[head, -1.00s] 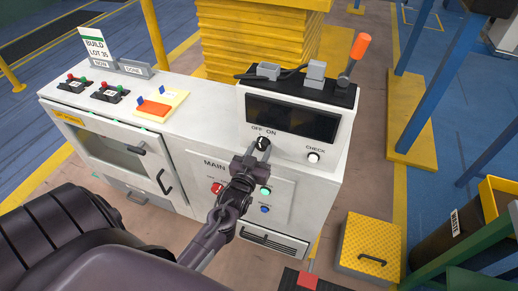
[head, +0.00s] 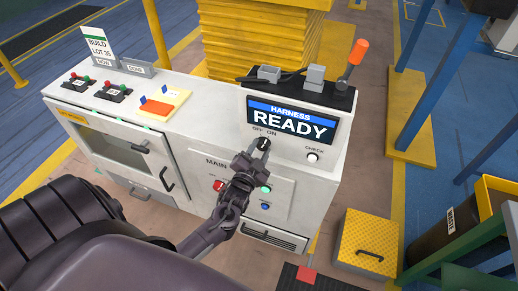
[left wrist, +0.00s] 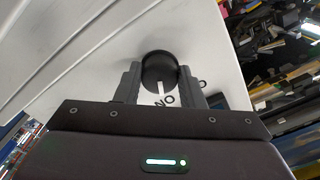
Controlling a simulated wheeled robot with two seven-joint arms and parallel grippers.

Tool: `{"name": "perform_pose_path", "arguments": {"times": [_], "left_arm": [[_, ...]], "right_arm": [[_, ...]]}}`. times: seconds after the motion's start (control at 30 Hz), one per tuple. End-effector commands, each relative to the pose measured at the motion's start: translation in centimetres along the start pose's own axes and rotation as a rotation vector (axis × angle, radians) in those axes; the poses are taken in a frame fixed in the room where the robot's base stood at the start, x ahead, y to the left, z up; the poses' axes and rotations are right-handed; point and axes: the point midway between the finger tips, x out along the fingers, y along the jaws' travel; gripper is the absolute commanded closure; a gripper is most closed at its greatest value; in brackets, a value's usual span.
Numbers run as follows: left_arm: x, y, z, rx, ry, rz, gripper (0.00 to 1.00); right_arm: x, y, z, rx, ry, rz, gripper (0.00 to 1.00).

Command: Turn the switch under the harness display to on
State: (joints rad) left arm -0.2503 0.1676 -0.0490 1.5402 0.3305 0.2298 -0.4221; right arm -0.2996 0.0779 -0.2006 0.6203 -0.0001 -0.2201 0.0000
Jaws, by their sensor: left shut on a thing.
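The harness display (head: 290,121) is lit and reads "HARNESS READY" on a blue and dark screen. Below it is the black rotary switch (head: 263,144), under the OFF and ON labels. My left gripper (head: 259,151) is at the switch, with its fingers around the knob. In the left wrist view the round black knob (left wrist: 159,70) sits between the two fingers, and its white mark points toward the ON lettering. The left gripper is shut on the knob. My right gripper is not in view.
A white CHECK button (head: 312,157) is right of the switch. A red knob (head: 218,185) and green and blue buttons sit on the MAIN panel below. An orange-handled lever (head: 354,58) stands on top. A yellow step box (head: 367,243) is on the floor at right.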

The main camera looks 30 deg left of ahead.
Motion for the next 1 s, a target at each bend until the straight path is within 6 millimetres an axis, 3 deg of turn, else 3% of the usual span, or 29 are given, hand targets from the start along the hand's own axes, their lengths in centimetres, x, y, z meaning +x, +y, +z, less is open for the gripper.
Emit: {"name": "perform_pose_path", "arguments": {"times": [0.5,0.53,0.7,1.0], "left_arm": [[-0.01,-0.15,0.19,0.025,-0.004,-0.003,0.87],[-0.01,-0.15,0.19,0.025,-0.004,-0.003,0.63],[-0.01,-0.09,0.13,0.023,-0.003,-0.002,0.43],[-0.25,0.01,0.12,0.021,-0.002,0.000,0.43]], "right_arm": [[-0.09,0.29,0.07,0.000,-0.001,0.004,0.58],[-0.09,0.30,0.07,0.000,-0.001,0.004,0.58],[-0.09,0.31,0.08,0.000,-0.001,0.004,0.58],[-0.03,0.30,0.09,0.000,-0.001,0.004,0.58]]}}
